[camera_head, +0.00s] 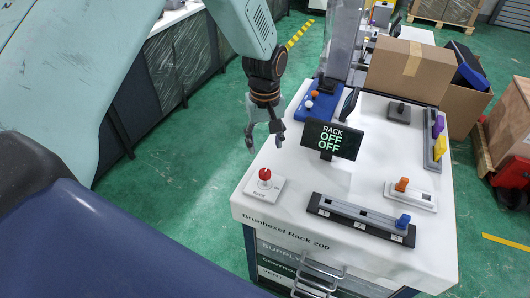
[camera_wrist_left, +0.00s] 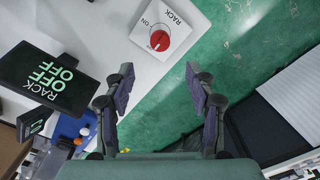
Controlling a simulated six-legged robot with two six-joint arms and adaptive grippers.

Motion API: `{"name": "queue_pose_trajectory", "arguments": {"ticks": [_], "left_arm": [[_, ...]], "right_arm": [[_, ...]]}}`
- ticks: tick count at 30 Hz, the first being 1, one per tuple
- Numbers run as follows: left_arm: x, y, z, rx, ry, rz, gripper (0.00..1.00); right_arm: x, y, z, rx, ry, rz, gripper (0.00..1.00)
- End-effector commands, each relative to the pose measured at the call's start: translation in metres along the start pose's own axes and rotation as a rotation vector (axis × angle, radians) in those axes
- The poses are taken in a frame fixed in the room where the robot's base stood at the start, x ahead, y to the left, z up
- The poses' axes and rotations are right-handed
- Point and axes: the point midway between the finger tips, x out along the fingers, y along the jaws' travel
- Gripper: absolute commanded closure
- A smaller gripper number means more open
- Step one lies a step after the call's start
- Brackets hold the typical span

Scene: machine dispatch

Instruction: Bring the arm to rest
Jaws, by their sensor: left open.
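My left arm (camera_head: 240,25) comes in from the upper left in the head view and reaches down past the white cabinet's left edge. Its gripper (camera_head: 265,138) hangs fingers down, open and empty, behind the red RACK knob and apart from it. In the left wrist view the two fingers (camera_wrist_left: 159,78) are spread, with green floor and the cabinet edge beyond them. The red knob (camera_head: 264,174) sits on a white plate and also shows in the left wrist view (camera_wrist_left: 159,40). A black display (camera_head: 331,139) reads RACK OFF OFF. My right gripper is not in view.
The white cabinet top (camera_head: 285,215) carries a slider strip with a blue knob (camera_head: 402,221), an orange-knobbed switch (camera_head: 401,184) and a blue control box (camera_head: 318,100). Cardboard boxes (camera_head: 410,70) stand behind. Green floor (camera_head: 190,190) left of the cabinet is free.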

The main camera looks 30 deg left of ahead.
Motion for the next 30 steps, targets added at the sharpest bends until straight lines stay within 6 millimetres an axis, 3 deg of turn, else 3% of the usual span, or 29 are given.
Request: {"name": "queue_pose_trajectory", "arguments": {"ticks": [6,20,23,25,30], "left_arm": [[-0.011,0.0,0.0,0.0,0.0,0.0,0.44],[-0.009,-0.001,0.001,0.001,-0.001,0.0,0.44],[0.007,-0.007,0.011,0.027,-0.008,-0.003,0.44],[0.031,-0.017,0.026,0.072,-0.016,-0.003,0.44],[0.101,-0.059,0.086,0.236,-0.028,0.006,0.44]], "right_arm": [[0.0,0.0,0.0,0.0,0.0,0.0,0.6],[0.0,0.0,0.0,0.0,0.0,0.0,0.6],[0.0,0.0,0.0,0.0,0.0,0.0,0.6],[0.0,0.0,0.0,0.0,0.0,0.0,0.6],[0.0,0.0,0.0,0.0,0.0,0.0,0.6]]}}
